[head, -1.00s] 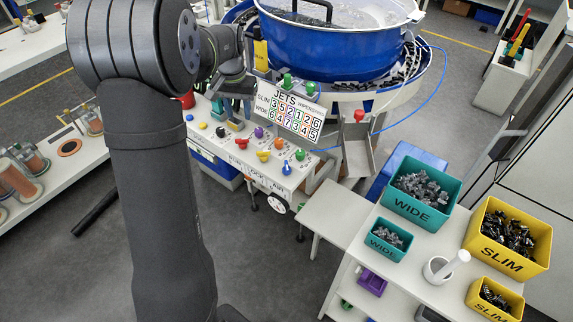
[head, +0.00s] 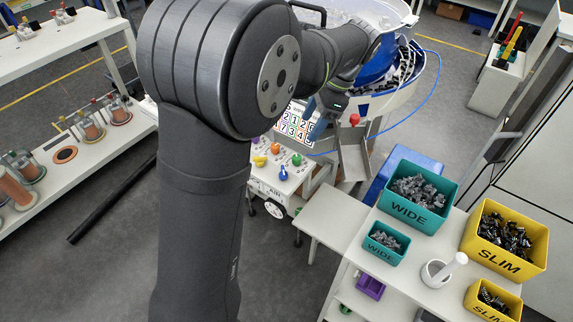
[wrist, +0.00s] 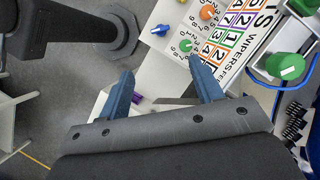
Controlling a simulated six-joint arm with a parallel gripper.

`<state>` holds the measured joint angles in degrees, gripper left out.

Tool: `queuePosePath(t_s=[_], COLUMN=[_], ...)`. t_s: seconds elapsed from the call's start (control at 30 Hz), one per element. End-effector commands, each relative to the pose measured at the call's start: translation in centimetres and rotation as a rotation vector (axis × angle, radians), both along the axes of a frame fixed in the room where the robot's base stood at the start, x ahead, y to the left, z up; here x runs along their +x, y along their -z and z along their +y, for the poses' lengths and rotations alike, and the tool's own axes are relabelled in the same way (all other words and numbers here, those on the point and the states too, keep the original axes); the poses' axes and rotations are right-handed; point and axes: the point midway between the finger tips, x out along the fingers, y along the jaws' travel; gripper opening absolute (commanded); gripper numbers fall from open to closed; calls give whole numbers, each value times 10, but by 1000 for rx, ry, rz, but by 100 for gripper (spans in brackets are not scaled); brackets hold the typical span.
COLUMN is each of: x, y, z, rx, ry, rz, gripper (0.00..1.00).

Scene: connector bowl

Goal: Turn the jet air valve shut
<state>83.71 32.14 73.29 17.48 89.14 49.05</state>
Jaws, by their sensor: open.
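A blue lever knob (head: 283,173) stands on the front of the white control bench, by the AIR lettering. I take it as the jet air valve, but the lettering is partly hidden. It also shows in the wrist view (wrist: 160,30), beside an orange knob (wrist: 207,12) and a green knob (wrist: 186,45) with a number dial. My gripper (wrist: 162,72) is open, its two blue fingers wide apart with nothing held. It is over the bench's front edge, with the blue knob ahead of the fingertips and apart from them.
The JETS number board (head: 297,124) stands behind the knobs, partly hidden by my arm. Teal WIDE bins (head: 419,197) and yellow SLIM bins (head: 507,238) stand on the right table.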

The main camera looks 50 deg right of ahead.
Motion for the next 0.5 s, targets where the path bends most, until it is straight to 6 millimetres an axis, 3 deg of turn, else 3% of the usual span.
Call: queuePosePath(t_s=[0.5], x=[30], y=[101], z=[31], rx=[2], ry=[-5], rz=[2], gripper=[60])
